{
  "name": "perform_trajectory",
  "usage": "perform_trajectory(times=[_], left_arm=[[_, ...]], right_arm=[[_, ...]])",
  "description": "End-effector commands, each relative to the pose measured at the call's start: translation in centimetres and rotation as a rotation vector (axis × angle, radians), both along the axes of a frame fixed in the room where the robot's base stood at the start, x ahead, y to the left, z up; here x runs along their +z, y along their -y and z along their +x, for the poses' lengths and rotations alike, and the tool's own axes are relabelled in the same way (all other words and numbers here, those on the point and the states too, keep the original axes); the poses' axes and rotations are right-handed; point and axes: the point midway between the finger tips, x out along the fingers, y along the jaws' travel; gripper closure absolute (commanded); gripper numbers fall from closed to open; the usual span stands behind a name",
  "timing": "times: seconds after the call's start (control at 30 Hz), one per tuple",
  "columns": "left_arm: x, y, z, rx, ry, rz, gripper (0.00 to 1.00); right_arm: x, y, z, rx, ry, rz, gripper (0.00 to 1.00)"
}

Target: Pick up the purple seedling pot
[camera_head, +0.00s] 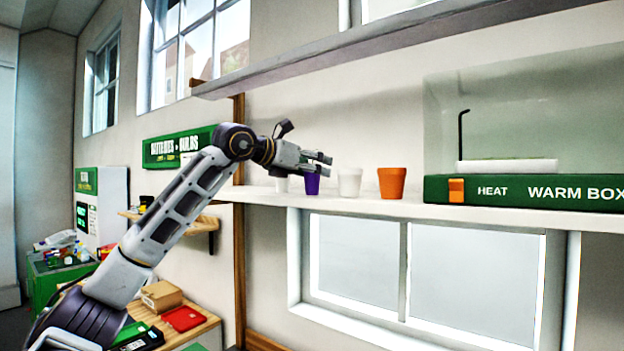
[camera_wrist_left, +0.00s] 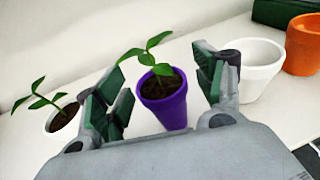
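The purple seedling pot (camera_head: 312,184) stands on the white shelf in the head view, partly behind my left gripper (camera_head: 326,164). In the left wrist view the purple pot (camera_wrist_left: 166,104) holds dark soil and a green leafy seedling (camera_wrist_left: 147,55). It stands upright between the spread fingers of my left gripper (camera_wrist_left: 160,92), with a gap to the finger on each side. My left gripper is open and empty. My right gripper is in neither view.
A white pot with a seedling (camera_wrist_left: 62,118) stands left of the purple pot. An empty white pot (camera_head: 349,182) and an orange pot (camera_head: 391,182) stand to its right. The green warm box (camera_head: 530,191) is farther right on the shelf (camera_head: 420,209). An upper shelf (camera_head: 330,60) hangs above.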

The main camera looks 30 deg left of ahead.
Motion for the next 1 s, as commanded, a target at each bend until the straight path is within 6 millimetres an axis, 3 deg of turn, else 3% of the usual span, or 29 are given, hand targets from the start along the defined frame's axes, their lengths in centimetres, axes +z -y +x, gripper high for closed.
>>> perform_trajectory(times=[0.03, 0.4, 0.77, 1.0], left_arm=[[0.0, 0.0, 0.0, 0.000, 0.000, 0.000, 0.36], [0.0, 0.0, 0.0, 0.000, 0.001, 0.000, 0.82], [0.3, 0.0, 0.0, 0.000, 0.001, 0.000, 0.82], [1.6, 0.0, 0.0, 0.000, 0.003, -0.002, 0.82]], right_arm=[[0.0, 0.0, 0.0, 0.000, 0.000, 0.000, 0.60], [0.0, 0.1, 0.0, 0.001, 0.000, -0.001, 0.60], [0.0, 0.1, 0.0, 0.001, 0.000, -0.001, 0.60], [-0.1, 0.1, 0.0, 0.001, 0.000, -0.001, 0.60]])
